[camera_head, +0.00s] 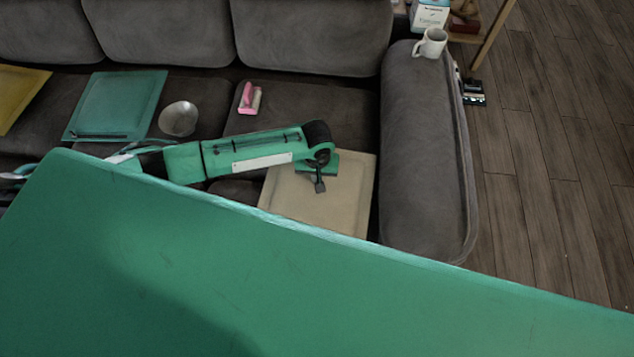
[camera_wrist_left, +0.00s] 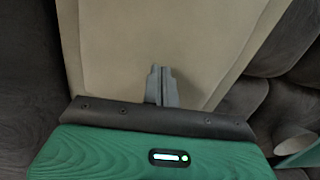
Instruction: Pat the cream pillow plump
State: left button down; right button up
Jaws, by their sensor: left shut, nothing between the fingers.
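The cream pillow (camera_head: 345,205) lies flat on the right seat of the grey sofa, beside the right armrest. My left gripper (camera_head: 320,187) is over the pillow's upper left part, pointing down at it; the arm hides the pillow's upper left corner. In the left wrist view the pillow (camera_wrist_left: 185,35) fills the middle, and the shut, empty fingers (camera_wrist_left: 161,72) show against it. I cannot tell whether the fingertips touch the fabric. My right gripper is in neither view.
On the sofa are a green pillow (camera_head: 117,103), a yellow pillow (camera_head: 18,92), a grey bowl (camera_head: 178,118) and a pink item (camera_head: 249,98). A white mug (camera_head: 431,43) stands on the armrest (camera_head: 425,140). A large green surface fills the head view's foreground.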

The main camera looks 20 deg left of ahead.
pick_arm(q)
jog(key=shift+f, duration=0.15)
jog(key=shift+f+b, duration=0.55)
jog(key=shift+f, duration=0.7)
jog(key=shift+r, duration=0.15)
jog(key=shift+a+r+p, duration=0.2)
jog(key=shift+p, duration=0.3)
jog(key=a+r+p, duration=0.1)
jog(key=p, duration=0.1)
jog(key=a+r+p, duration=0.1)
jog(key=a+p, duration=0.1)
jog(key=shift+s+r, duration=0.15)
jog(key=shift+s, duration=0.05)
jog(key=shift+a, duration=0.1)
